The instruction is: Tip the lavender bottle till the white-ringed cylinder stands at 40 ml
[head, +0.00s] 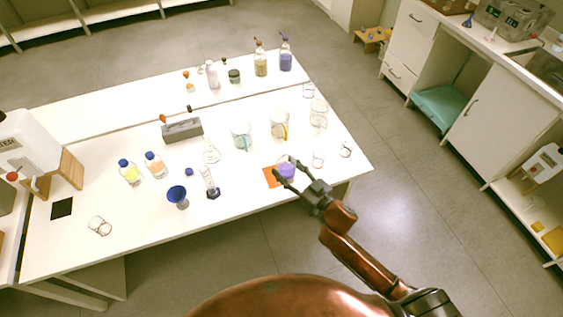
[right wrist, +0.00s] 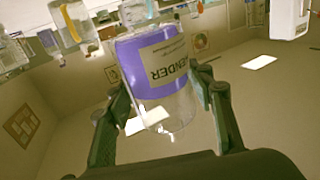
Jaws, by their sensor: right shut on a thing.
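In the right wrist view, the bottle (right wrist: 152,62) shows part of the word LAVENDER upside down. My right gripper (head: 284,165) is shut on it, with one finger on each side of its body. The bottle is over or on an orange square (head: 270,178) near the table's front right; I cannot tell whether it touches. A slim clear cylinder (head: 209,180) with a dark blue base stands to its left, apart from it. Its white ring and level are too small to make out. My left gripper is out of view.
A blue funnel (head: 177,194) stands left of the cylinder. Two jugs (head: 241,135) (head: 279,124) and a flask (head: 211,154) stand behind. Small glass vessels (head: 318,158) are right of the bottle. Clear table lies between cylinder and orange square.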

